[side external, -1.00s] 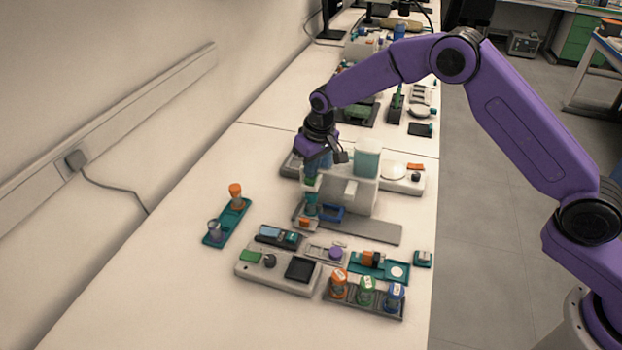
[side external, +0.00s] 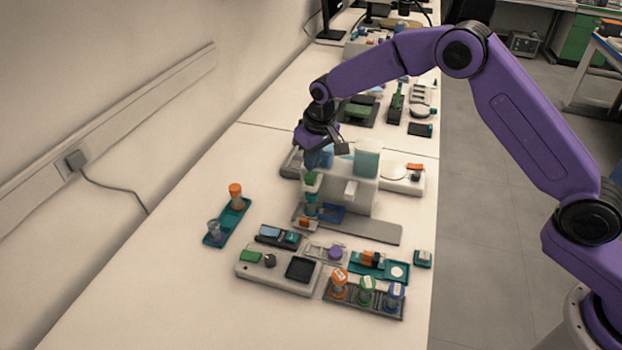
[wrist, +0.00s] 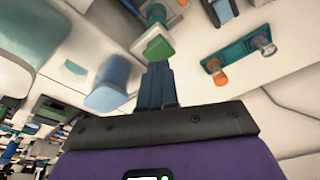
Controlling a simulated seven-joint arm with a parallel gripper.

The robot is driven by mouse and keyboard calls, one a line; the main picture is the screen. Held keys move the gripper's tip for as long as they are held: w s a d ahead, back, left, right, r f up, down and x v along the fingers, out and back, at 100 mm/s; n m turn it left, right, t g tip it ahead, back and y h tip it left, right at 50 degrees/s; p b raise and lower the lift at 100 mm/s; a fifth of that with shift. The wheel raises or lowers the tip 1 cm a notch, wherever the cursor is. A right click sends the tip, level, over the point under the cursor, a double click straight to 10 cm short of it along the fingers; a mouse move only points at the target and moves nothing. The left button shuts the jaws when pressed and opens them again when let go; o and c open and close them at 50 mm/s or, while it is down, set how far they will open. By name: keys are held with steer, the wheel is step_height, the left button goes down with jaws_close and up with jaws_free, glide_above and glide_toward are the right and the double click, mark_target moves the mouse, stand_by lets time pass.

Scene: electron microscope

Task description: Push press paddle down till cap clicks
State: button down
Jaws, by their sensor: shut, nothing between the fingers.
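The press is a pale machine (side external: 350,192) in the middle of the bench. A green block (side external: 311,178), which looks like its paddle, sticks out on the left side above a teal-banded vial (side external: 310,205). In the wrist view the green block (wrist: 157,48) lies just past my fingertips. My gripper (wrist: 157,66) is shut and empty. In the side view my gripper (side external: 313,163) is just above the green block, tilted. I cannot tell whether it touches the block. The vial's cap is mostly hidden under the block.
A light blue cylinder (wrist: 108,85) stands close beside my fingers. A teal holder (side external: 228,222) with an orange-capped vial is at left. A rack (side external: 365,303) with several capped vials and a grey console (side external: 277,273) are in front. Bench at front left is clear.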

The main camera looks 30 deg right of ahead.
mark_target(312, 176)
steer(key=shift+r, duration=2.3)
steer(key=shift+s, duration=0.1)
steer(key=s+d+r+n+g, duration=0.1)
steer(key=s+d+r+n, duration=0.2)
steer(key=s, duration=0.8)
steer(key=s+r+n, duration=0.2)
steer(key=s+r, duration=0.3)
steer(key=s, duration=0.7)
steer(key=s+d+n, duration=0.2)
steer(key=s+d, duration=0.5)
steer(key=s, duration=0.3)
steer(key=s+d+f+n+g, duration=0.1)
steer(key=s+d+n, duration=0.1)
steer(key=s+d, duration=0.4)
steer(key=s, duration=0.4)
steer(key=shift+s+d+n, duration=0.3)
steer(key=shift+s+d, duration=0.05)
steer(key=shift+s, duration=0.05)
